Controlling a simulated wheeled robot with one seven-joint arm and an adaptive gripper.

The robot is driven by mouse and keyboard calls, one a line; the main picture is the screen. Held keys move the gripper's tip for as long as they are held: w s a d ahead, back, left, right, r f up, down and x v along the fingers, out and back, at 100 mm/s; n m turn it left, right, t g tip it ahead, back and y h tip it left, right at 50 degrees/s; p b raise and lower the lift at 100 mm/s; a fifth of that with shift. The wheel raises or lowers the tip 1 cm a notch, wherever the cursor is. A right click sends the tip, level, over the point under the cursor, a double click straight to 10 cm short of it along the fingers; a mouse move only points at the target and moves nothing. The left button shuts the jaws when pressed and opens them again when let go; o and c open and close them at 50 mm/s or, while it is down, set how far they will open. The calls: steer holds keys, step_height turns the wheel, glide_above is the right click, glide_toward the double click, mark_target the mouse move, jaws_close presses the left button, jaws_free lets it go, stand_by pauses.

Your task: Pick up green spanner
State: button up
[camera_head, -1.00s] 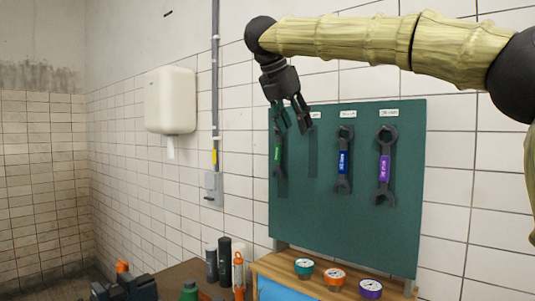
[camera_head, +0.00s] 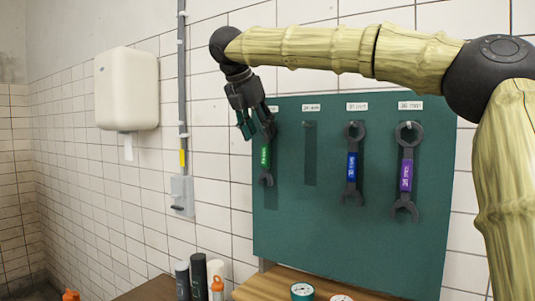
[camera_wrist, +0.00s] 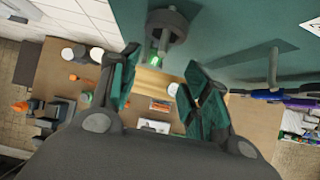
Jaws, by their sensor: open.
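The green spanner, dark grey with a green label (camera_head: 265,157), hangs upright at the left end of the green wall board (camera_head: 320,230). My gripper (camera_head: 256,130) is at its upper end and hides the spanner's top in the head view. In the wrist view the spanner's dark round head (camera_wrist: 168,27) and a bit of green label show just beyond the gap between my open fingers (camera_wrist: 162,85). The fingers have nothing between them. Whether a finger touches the spanner I cannot tell.
A blue-labelled spanner (camera_head: 352,167) and a purple-labelled spanner (camera_head: 406,175) hang further right, past an empty hook (camera_head: 309,125). A white dispenser (camera_head: 127,88) and a grey conduit (camera_head: 183,80) are on the wall to the left. Gauges (camera_head: 302,290) and bottles (camera_head: 199,275) stand below.

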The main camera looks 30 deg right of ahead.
mark_target(264, 154)
steer(key=p+x, duration=0.1)
steer(key=x, duration=0.1)
steer(key=p+x, duration=0.1)
steer(key=x, duration=0.2)
steer(key=shift+s+a+f, duration=0.1)
steer(key=shift+a+f, duration=0.05)
steer(key=shift+a, duration=0.1)
steer(key=shift+w+d+f+p, duration=0.2)
steer(key=shift+w+f+p, duration=0.1)
steer(key=shift+f, duration=0.2)
steer(key=shift+w+d+f+p, duration=0.15)
steer(key=shift+w+d+f, duration=0.15)
steer(key=shift+f, duration=0.25)
steer(key=shift+w+f, duration=0.25)
steer(key=shift+f, duration=0.05)
steer(key=shift+s+r, duration=0.1)
steer(key=shift+s, duration=0.25)
steer(key=shift+w, duration=0.2)
steer(key=c, duration=1)
jaws_close()
